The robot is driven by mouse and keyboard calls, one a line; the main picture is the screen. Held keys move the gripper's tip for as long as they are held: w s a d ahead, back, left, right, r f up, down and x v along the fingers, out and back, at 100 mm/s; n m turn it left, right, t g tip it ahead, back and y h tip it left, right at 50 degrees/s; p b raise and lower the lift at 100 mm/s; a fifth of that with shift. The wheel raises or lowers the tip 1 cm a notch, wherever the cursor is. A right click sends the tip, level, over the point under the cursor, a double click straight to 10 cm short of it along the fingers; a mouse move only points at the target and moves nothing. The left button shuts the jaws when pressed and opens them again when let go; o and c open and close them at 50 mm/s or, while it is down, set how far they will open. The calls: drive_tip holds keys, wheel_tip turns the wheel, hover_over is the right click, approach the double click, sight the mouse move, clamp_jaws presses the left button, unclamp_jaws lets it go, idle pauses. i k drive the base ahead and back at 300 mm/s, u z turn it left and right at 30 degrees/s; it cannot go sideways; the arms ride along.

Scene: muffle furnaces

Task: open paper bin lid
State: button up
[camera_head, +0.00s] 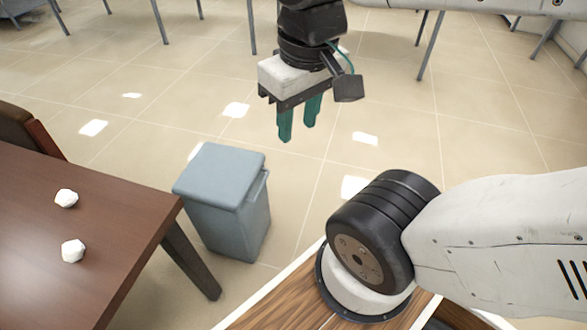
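The paper bin (233,225) is a blue-grey box standing on the tiled floor left of centre. Its flat lid (222,176) lies shut on top, with a raised rim or handle along the right side. My gripper (299,136) has two green fingers pointing down, with a gap between them. It hangs above and to the right of the bin in the picture, apart from the lid, with nothing between the fingers. The inside of the bin is hidden by the lid.
A dark brown table (110,225) stands close to the left of the bin, with one leg beside it. Two crumpled white paper balls (66,198) lie on it. A brown chair (30,130) is behind the table. Table legs stand at the back. Open floor lies around the gripper.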

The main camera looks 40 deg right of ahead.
sight(219, 175)
drive_tip(key=z, duration=0.3)
drive_tip(key=k, duration=0.6)
drive_tip(key=z, duration=0.5)
drive_tip(key=i, duration=1.05)
drive_tip(key=u, duration=0.65)
